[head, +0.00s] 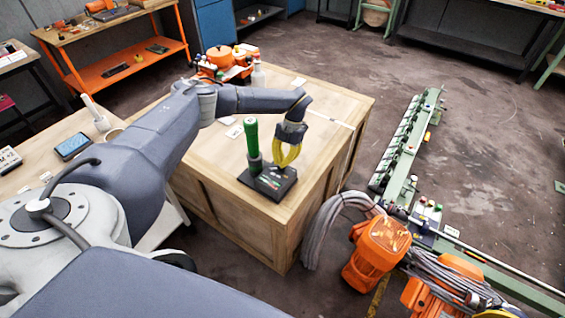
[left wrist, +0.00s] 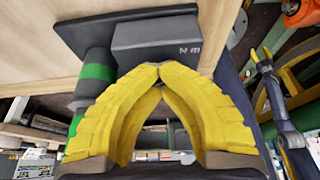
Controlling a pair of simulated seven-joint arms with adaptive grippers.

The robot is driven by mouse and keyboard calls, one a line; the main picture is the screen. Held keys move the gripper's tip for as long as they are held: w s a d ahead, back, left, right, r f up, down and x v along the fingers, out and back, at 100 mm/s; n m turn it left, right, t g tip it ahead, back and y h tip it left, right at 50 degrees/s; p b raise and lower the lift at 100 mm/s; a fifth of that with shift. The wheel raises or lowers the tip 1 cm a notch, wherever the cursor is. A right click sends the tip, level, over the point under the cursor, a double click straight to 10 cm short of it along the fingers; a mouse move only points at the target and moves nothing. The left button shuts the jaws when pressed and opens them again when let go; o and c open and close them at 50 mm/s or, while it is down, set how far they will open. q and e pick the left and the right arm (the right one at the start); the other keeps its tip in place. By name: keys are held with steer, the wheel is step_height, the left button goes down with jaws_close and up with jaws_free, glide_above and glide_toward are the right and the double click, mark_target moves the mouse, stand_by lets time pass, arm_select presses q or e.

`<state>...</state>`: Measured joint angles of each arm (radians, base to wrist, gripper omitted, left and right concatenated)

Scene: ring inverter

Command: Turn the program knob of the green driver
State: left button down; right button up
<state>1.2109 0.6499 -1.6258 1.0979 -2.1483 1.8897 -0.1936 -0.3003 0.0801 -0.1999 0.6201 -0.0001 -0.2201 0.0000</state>
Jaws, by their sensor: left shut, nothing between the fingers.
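The green driver (head: 252,138) stands upright in a grey collar at the left of a dark base (head: 252,183) on the wooden crate. In the left wrist view the driver's green-banded body (left wrist: 97,72) is left of my fingers. My left gripper (head: 284,167), with yellow fingers, points down over the right part of the base. Its fingertips (left wrist: 160,66) meet with nothing between them, close to a dark grey block marked "N m" (left wrist: 170,38). I cannot tell whether they touch it. I cannot make out the program knob. My right gripper is not in view.
The wooden crate top (head: 205,160) is mostly clear around the base. Orange items (head: 225,60) and a whitish bottle (head: 258,75) stand at its back. An orange machine (head: 376,250) with a grey hose (head: 330,220) is on the floor at the right.

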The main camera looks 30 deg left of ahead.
arm_select(q)
steer(key=c, duration=2.1)
jaws_free()
steer(key=shift+s+a+f, duration=0.1)
steer(key=shift+s+f, duration=0.15)
steer(key=shift+s, duration=0.1)
steer(key=shift+c, duration=0.2)
steer(key=o, duration=1.1)
steer(key=shift+w+r, duration=0.15)
steer(key=shift+w, duration=0.1)
steer(key=shift+r, duration=0.2)
steer(key=v, duration=1.1)
steer(key=shift+w+r, duration=0.2)
steer(key=shift+r, duration=0.05)
